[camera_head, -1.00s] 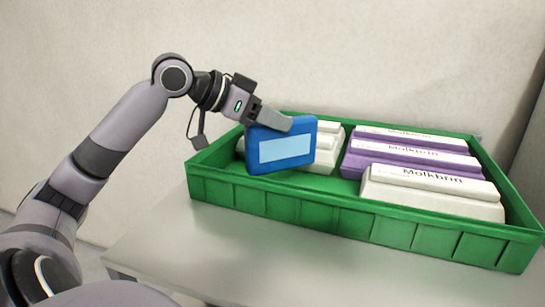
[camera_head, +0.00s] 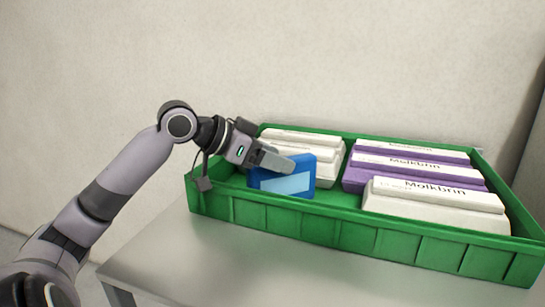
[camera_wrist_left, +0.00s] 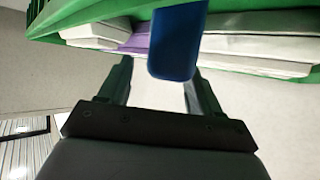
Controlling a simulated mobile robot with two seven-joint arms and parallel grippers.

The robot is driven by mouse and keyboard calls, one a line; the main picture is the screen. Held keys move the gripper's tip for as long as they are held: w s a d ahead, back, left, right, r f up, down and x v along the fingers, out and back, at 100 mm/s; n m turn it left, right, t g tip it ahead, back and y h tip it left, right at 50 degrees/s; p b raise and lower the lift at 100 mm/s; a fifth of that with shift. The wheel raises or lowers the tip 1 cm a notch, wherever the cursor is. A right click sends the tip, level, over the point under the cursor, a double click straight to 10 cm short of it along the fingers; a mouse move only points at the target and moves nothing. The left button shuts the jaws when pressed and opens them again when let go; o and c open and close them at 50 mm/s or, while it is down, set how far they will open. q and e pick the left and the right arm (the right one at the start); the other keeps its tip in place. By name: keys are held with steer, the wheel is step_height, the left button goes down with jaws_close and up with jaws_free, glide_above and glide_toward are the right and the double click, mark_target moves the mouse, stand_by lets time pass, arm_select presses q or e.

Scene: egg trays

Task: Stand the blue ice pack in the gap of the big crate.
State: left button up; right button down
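The blue ice pack (camera_head: 287,184) with a pale blue label is upright in the gap at the front left of the big green crate (camera_head: 340,232). Its lower edge is hidden behind the crate's front wall, so I cannot tell whether it touches the floor. My left gripper (camera_head: 278,160) is at its top edge, with the fingers on either side. In the left wrist view, the ice pack (camera_wrist_left: 174,45) is between the finger tips, with a visible space beside the left-hand finger, so the gripper (camera_wrist_left: 160,68) looks open. My right gripper is not in view.
White cartons (camera_head: 325,163) stand behind the ice pack. Purple cartons (camera_head: 420,170) and a white carton (camera_head: 440,205) fill the crate's right side. The crate stands on a grey table (camera_head: 200,250) against a plain wall. The table's left front is clear.

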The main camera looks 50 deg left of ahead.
arm_select(q)
steer(key=shift+r, duration=0.15)
steer(key=shift+s, duration=0.1)
steer(key=v, duration=1.1)
steer(key=shift+s+a+r+b, duration=0.15)
steer(key=shift+s+a+b, duration=0.05)
steer(key=shift+s+b, duration=0.2)
